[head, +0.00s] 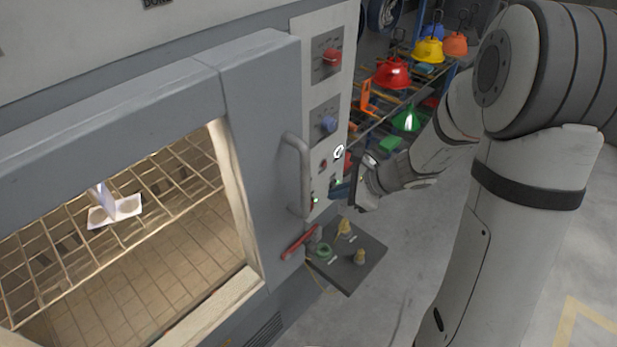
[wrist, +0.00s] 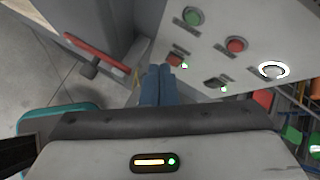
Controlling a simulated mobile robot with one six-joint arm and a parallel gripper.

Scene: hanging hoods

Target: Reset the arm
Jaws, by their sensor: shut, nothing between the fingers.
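My gripper (head: 338,190) is at the end of my arm, close to the lower part of the oven's control panel in the head view. In the wrist view, its blue fingers (wrist: 158,84) are together with nothing between them. They point at the panel's lower edge, near a small red switch (wrist: 176,60) with a green light. I cannot tell whether the fingertips touch the panel. The panel (wrist: 255,22) also has a green button (wrist: 193,16), a red button (wrist: 236,44) and a white-lit round button (wrist: 273,69).
The grey oven (head: 255,110) fills the left, with a vertical handle (head: 301,175) beside the panel. A red lever (head: 299,242) and a small dark shelf (head: 350,280) with several fittings are below my gripper. Coloured hoods (head: 392,72) hang on a rack behind. Floor at right is clear.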

